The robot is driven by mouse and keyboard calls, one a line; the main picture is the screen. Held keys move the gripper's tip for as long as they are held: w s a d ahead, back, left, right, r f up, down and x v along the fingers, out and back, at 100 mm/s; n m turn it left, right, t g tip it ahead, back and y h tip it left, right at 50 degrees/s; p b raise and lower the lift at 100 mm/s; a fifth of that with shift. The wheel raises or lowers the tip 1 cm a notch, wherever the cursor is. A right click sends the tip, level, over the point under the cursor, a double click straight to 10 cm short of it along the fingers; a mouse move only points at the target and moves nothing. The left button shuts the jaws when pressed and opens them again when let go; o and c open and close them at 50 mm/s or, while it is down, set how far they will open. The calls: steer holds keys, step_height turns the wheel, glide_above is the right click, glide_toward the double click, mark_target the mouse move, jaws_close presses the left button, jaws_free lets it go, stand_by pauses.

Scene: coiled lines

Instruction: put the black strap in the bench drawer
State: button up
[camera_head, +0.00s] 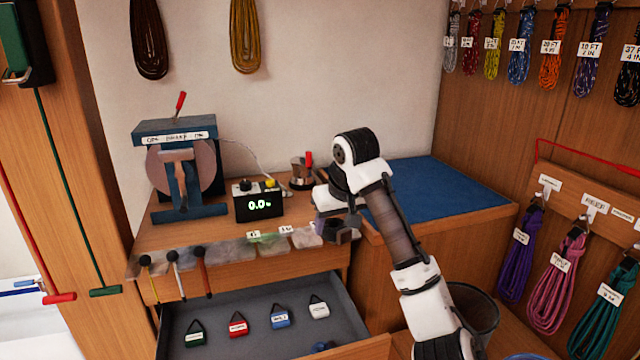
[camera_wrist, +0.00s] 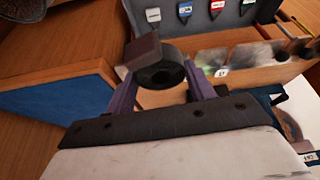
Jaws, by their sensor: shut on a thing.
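The black strap (camera_wrist: 160,76) is a small dark coil, seen in the wrist view between my fingers. My gripper (camera_wrist: 163,88) is shut on it; a brownish flap-like piece (camera_wrist: 140,50) sticks out at its upper left. In the head view my gripper (camera_head: 336,212) is over the right front edge of the workbench, with the dark coil (camera_head: 340,236) under it. The bench drawer (camera_head: 250,302) is pulled open, below and left of my gripper. Its grey inside holds several tagged pieces in a row: green, red, blue and white. The drawer also shows in the wrist view (camera_wrist: 205,18).
A blue machine (camera_head: 180,165), a display box (camera_head: 258,205) and a small metal pot (camera_head: 302,172) stand on the bench. Tools (camera_head: 175,270) hang at its front left. A blue mat (camera_head: 440,195) lies at right, with a bin (camera_head: 475,312) below. Coiled ropes hang at right.

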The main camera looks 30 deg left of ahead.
steer(key=s+d+f+m+h, duration=0.1)
steer(key=s+d+f+m, duration=0.2)
steer(key=d+f, duration=0.7)
steer(key=s+d+f+m+t+h, duration=0.1)
steer(key=s+d+f+m, duration=0.3)
steer(key=d+f, duration=0.7)
steer(key=s+d+f+m+h, duration=0.1)
steer(key=d+f, duration=0.9)
steer(key=f, duration=2)
steer(key=shift+s+d+f+m+t+h, duration=0.15)
steer(key=shift+s+m+t+h, duration=0.15)
steer(key=shift+s+m, duration=0.9)
steer(key=shift+w, duration=0.1)
steer(key=shift+a, duration=0.2)
